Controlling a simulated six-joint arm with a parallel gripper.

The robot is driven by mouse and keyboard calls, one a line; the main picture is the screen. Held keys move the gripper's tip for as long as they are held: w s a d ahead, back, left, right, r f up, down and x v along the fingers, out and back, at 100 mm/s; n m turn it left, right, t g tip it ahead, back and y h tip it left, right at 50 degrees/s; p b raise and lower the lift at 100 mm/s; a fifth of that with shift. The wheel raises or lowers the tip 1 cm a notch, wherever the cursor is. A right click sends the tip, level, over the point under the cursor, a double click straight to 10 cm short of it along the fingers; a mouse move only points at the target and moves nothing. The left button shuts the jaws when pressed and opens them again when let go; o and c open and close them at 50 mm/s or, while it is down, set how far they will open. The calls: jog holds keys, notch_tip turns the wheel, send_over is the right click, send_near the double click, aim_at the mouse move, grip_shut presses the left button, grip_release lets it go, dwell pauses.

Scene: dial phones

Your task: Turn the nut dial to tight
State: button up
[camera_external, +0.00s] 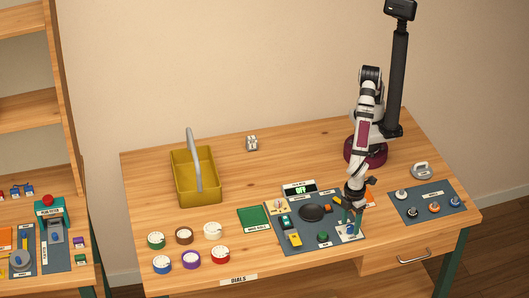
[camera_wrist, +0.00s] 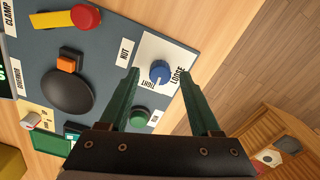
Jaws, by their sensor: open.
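The nut dial is a blue knob (camera_wrist: 160,71) on a white plate (camera_wrist: 158,45) beside the word NUT, at the edge of the grey-blue panel. The word LOOSE is printed right of the knob and TIGHT below left of it in the wrist view. A small pale mark shows on the knob; which word it points at is not clear. My gripper (camera_wrist: 159,73) is open, its green fingers on either side of the knob in the wrist view. I cannot tell whether they touch it. In the external view my gripper (camera_external: 350,217) is low over the panel's right end.
A green knob (camera_wrist: 140,117) sits close to the left finger. A second panel (camera_external: 427,200) with several knobs stands to the right.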

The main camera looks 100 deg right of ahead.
aim_at(350, 226)
notch_tip(350, 226, up, 15)
dwell(0.3)
jog(key=w+d+r+m, duration=0.1)
jog(key=d+r+m, duration=0.2)
jog(key=d, duration=0.9)
jog(key=d+r+m, duration=0.3)
jog(key=d+r, duration=0.1)
jog(key=d, duration=0.9)
jog(key=s+d+f+m+y, duration=0.1)
jog(key=s+d+f+m, duration=0.1)
jog(key=s+d, duration=0.6)
jog(key=shift+s+d+f+m+y, duration=0.2)
jog(key=shift+s+m+y, duration=0.2)
jog(key=shift+m, duration=0.3)
